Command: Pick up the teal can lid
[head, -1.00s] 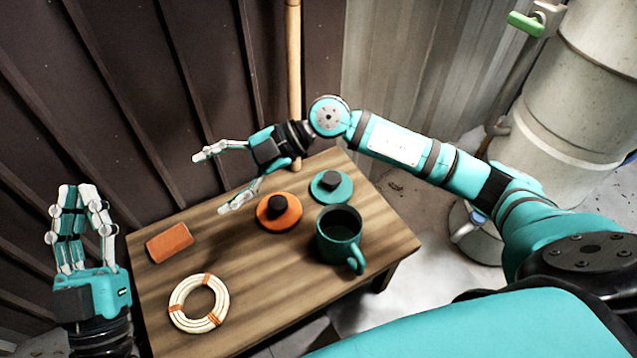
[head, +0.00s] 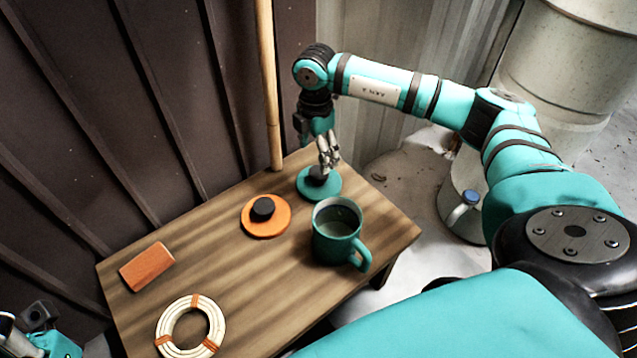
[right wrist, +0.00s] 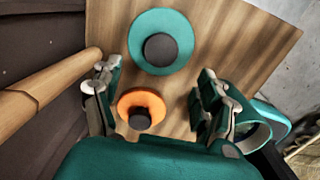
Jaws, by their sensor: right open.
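The teal can lid (head: 320,194), a round disc with a dark knob, lies on the wooden table near its back edge. In the right wrist view the teal lid (right wrist: 160,67) is at the top centre, in full view. My right gripper (head: 328,155) is above the lid and hides part of it in the head view. In the right wrist view the fingers of my right gripper (right wrist: 158,72) are spread, with nothing held between them. A teal part of my left arm (head: 55,345) shows at the bottom left corner; its fingers cannot be made out.
An orange lid (head: 276,222) with a dark knob lies left of the teal lid. A teal mug (head: 338,245) stands in front of it. An orange block (head: 147,267) and a rattan ring (head: 163,325) lie further left.

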